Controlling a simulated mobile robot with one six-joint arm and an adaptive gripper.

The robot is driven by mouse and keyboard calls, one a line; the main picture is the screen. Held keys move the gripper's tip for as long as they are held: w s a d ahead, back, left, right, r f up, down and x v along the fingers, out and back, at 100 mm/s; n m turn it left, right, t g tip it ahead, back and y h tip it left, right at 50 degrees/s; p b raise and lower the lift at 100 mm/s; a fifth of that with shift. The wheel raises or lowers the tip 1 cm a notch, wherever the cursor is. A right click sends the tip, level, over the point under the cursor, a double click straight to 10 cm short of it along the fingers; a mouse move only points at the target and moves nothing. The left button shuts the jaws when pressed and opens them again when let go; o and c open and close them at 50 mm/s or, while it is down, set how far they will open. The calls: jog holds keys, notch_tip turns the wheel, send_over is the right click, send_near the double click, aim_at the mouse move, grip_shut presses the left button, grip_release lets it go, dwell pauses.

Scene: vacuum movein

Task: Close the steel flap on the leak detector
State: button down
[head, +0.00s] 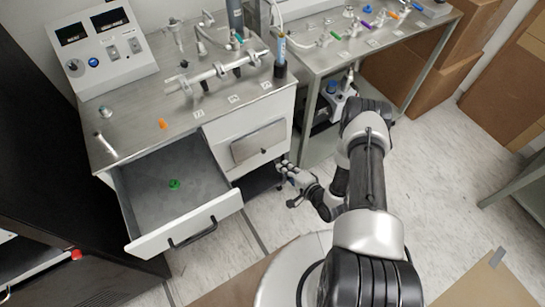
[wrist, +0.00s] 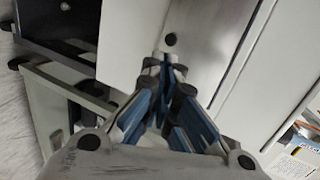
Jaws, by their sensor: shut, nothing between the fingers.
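The steel flap (head: 258,142) is a grey rectangular plate on the white cabinet front, right of the open drawer. It appears close to the front, but I cannot tell whether it is fully flush. A black knob (head: 263,151) sits near its lower edge. In the wrist view a grey steel surface (wrist: 205,30), apparently the flap, and the black knob (wrist: 171,39) lie just beyond my fingertips. My gripper (head: 283,166) is shut and empty, low and right of the flap. In the wrist view my gripper (wrist: 165,63) points toward the knob; contact is unclear.
A white drawer (head: 190,232) stands pulled out left of the flap, with a green ring (head: 174,185) inside. A second bench (head: 350,50) stands to the right. Floor (head: 440,180) right of my arm is clear.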

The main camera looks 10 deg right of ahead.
jog(key=b, duration=0.2)
send_near(265, 148)
jog(key=f+x, duration=0.1)
jog(key=x, duration=0.3)
jog(key=shift+w+a+r+b, duration=0.1)
jog(key=shift+w+r+b, duration=0.05)
jog(key=shift+r+b, duration=0.2)
jog(key=shift+x, duration=0.9)
